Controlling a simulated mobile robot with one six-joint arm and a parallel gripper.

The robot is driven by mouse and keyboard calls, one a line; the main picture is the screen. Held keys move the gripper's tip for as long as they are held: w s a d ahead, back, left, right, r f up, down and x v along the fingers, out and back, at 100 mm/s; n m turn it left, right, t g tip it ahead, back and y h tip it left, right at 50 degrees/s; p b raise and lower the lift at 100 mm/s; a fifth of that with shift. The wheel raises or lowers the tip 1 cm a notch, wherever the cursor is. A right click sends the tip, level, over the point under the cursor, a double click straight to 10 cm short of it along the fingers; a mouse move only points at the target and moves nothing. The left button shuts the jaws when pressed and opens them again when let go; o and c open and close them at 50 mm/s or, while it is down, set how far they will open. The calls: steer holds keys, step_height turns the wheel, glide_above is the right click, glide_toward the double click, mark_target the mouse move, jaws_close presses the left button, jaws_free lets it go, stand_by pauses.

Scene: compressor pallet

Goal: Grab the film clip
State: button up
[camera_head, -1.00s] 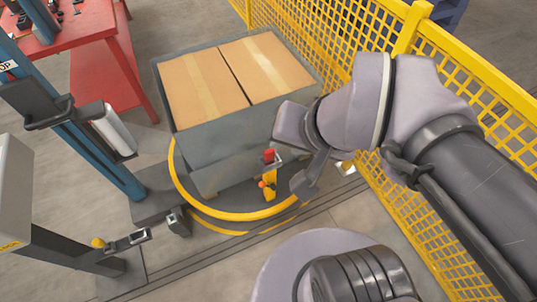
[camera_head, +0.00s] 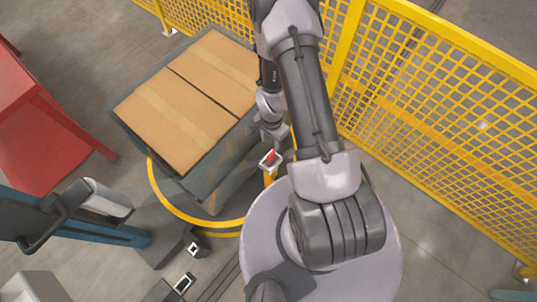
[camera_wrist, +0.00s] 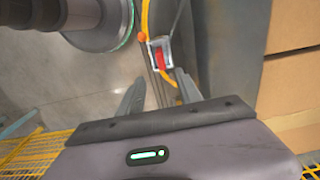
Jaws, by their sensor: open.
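A small red piece in a pale square bracket, which I take to be the film clip (camera_head: 271,158), sits at the top of a short yellow post beside the pallet load. In the wrist view the red clip (camera_wrist: 160,58) shows ahead of and between my fingertips. My gripper (camera_wrist: 158,88) is open with nothing between its fingers. In the head view my gripper (camera_head: 272,135) points down close to the clip and partly hides the area around it. The fingers look apart from the clip; the exact gap is hard to tell.
Two cardboard boxes (camera_head: 178,118) lie on the grey pallet load beside the clip, inside a yellow ring (camera_head: 190,223). Yellow mesh fence (camera_head: 430,110) runs behind and to the right. A blue column with a white film roll (camera_head: 105,197) and a red table (camera_head: 45,130) are at left.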

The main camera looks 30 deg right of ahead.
mark_target(271, 154)
step_height(271, 154, down, 14)
steer(key=b, duration=1.1)
steer(key=shift+w+r, duration=0.15)
steer(key=shift+r, duration=0.35)
steer(key=shift+c, duration=0.2)
jaws_close()
